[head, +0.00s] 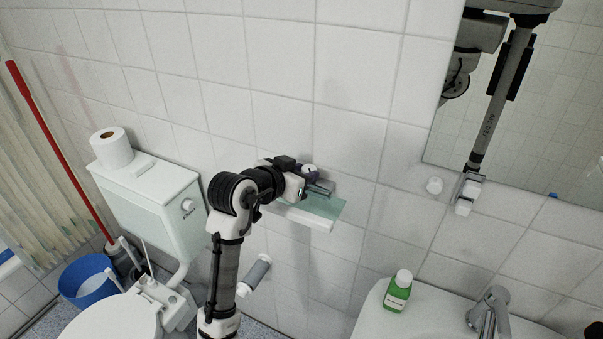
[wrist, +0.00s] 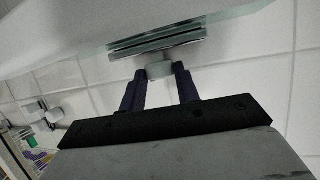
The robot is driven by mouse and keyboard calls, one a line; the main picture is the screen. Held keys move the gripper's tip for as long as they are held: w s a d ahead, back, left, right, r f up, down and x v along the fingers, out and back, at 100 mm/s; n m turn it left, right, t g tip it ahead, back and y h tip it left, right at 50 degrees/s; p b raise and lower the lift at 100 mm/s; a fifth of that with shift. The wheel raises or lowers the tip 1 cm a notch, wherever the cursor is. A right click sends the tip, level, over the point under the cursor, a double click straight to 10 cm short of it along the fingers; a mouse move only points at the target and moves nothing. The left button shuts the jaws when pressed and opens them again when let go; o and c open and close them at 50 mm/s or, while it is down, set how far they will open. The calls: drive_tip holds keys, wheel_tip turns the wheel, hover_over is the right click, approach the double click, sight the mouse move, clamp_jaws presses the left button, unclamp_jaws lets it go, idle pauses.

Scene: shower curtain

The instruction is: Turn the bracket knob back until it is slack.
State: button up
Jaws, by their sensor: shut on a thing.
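The bracket knob (wrist: 159,70), a small pale grey block, sits against a metal bracket (wrist: 158,44) in the wrist view. My gripper (wrist: 160,78) has its two dark fingers on either side of the knob, shut on it. The bracket is at the edge of a pale glass shelf (wrist: 235,14). In the head view the shelf (head: 322,207) is on the tiled wall, and my arm reaches it from the left. The knob cannot be made out there, and the knob's turn angle cannot be told.
A toilet cistern (head: 150,205) with a paper roll (head: 112,148) stands left of my arm. A green bottle (head: 398,291) stands on the basin (head: 432,318) at lower right, near the tap (head: 489,309). A mirror (head: 535,120) hangs at upper right.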

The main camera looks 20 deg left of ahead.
drive_tip(key=n+y, duration=0.1)
drive_tip(key=y, duration=0.1)
drive_tip(key=d+n+t+y, duration=0.1)
drive_tip(key=n, duration=0.1)
drive_tip(key=shift+y+b, duration=0.35)
drive_tip(key=shift+y, duration=0.05)
drive_tip(key=shift+d+n+y, duration=0.15)
drive_tip(key=shift+n+y, duration=0.75)
drive_tip(key=shift+y, duration=0.05)
drive_tip(key=shift+d+n+y, duration=0.15)
drive_tip(key=shift+n+y, duration=0.75)
drive_tip(key=shift+y, duration=0.05)
drive_tip(key=shift+p, duration=0.3)
drive_tip(key=o, duration=1)
drive_tip(key=shift+c, duration=0.2)
